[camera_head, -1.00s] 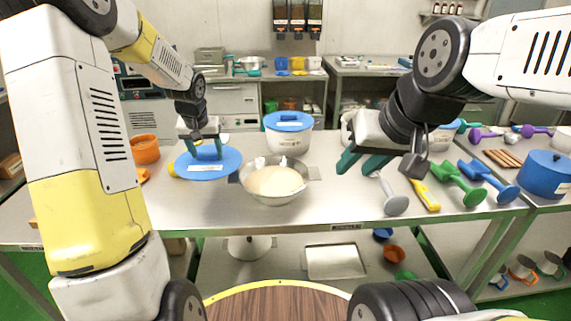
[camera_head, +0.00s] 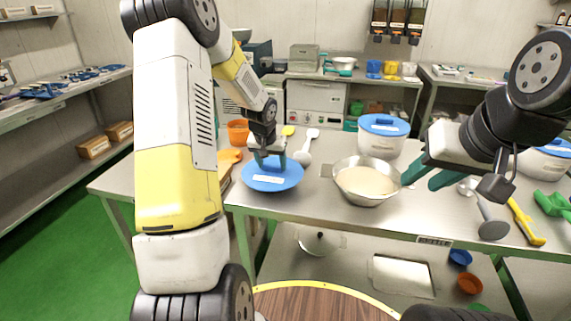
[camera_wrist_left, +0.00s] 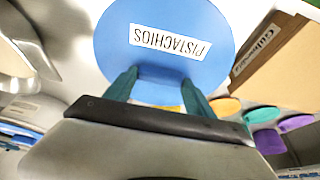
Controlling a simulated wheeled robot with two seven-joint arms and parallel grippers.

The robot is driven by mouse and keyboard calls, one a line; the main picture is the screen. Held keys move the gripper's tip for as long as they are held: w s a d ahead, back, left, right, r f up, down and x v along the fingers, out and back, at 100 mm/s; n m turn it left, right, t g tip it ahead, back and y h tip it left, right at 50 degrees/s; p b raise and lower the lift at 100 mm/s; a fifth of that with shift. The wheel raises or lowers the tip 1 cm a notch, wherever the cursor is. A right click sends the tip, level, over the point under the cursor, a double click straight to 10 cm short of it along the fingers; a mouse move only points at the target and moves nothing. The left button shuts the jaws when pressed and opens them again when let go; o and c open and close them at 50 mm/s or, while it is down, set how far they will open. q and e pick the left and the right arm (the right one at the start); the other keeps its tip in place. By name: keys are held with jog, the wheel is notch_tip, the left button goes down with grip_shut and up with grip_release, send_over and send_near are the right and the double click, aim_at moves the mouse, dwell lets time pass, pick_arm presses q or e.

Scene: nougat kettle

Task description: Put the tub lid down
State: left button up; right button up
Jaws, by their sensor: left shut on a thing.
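The round blue tub lid (camera_head: 272,178) with a white label is in my left gripper (camera_head: 268,160), over the left front part of the steel table. In the left wrist view the lid (camera_wrist_left: 165,30) reads "PISTACHIOS", upside down, and the teal fingers (camera_wrist_left: 160,88) are at its near side. The lid looks level. I cannot tell whether its underside touches the table. My right gripper (camera_head: 432,175) is open and empty, just right of a metal bowl (camera_head: 366,184) of cream-coloured mix.
A white tub with a blue lid (camera_head: 383,126) stands behind the bowl. Grey, yellow (camera_head: 524,222) and green tools are at the right. The table's front edge runs close to the held lid.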

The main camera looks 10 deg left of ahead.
aim_at(272, 170)
pick_arm(q)
jog(key=shift+f, duration=1.85)
jog(key=shift+f, duration=0.15)
jog(key=o, duration=1.4)
jog(key=s+d+r+t, duration=0.1)
jog(key=s+d+r, duration=0.1)
jog(key=s+r, duration=0.85)
jog(key=s+d+r, duration=0.1)
jog(key=s+r, duration=0.6)
jog(key=r, duration=0.6)
jog(key=s+d+r+h, duration=0.1)
jog(key=s+d, duration=0.1)
jog(key=s, duration=0.5)
jog(key=s+d+r+h, duration=0.1)
jog(key=s+d, duration=0.1)
jog(key=s, duration=0.6)
jog(key=shift+r+t, duration=0.4)
